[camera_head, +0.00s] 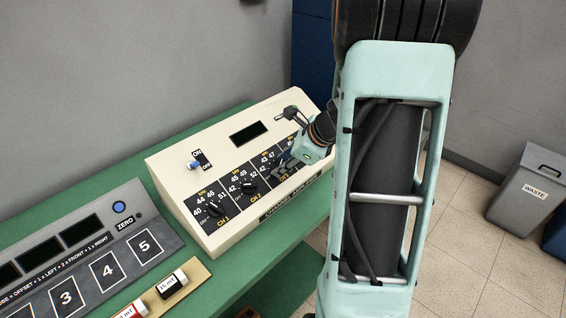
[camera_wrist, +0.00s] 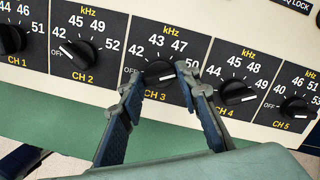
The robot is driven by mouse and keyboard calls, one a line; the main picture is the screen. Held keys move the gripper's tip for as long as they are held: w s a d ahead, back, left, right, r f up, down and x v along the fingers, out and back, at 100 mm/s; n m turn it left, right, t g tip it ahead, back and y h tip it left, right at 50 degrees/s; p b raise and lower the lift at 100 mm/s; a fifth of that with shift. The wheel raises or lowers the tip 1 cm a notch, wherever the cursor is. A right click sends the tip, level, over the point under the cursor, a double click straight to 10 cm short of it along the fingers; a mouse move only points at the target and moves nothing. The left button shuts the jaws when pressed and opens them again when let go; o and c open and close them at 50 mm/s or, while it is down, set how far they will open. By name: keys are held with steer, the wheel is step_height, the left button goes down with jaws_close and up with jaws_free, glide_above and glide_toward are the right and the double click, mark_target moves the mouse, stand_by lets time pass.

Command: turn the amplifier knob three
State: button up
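The amplifier (camera_head: 185,180) is a cream sloped box on a green bench, with a row of black knobs on dark channel panels. In the wrist view, the CH 3 knob (camera_wrist: 158,72) sits in the middle, with kHz numbers above it. A pale mark shows toward its lower right side. My gripper (camera_wrist: 160,78) is open, with one fingertip on each side of this knob. Small gaps seem to remain, but contact is hard to judge. In the head view, my gripper (camera_head: 284,169) is at the panel and partly hides this knob.
The CH 2 knob (camera_wrist: 80,52) and CH 4 knob (camera_wrist: 235,90) flank the fingers closely. A grey numbered console (camera_head: 90,255) and small labelled blocks (camera_head: 172,284) lie left of the amplifier. The green bench (camera_wrist: 60,130) runs along its front. A waste bin (camera_head: 530,190) stands far right.

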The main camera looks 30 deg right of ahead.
steer(key=o, duration=0.4)
steer(key=shift+o, duration=0.2)
steer(key=v, duration=1.2)
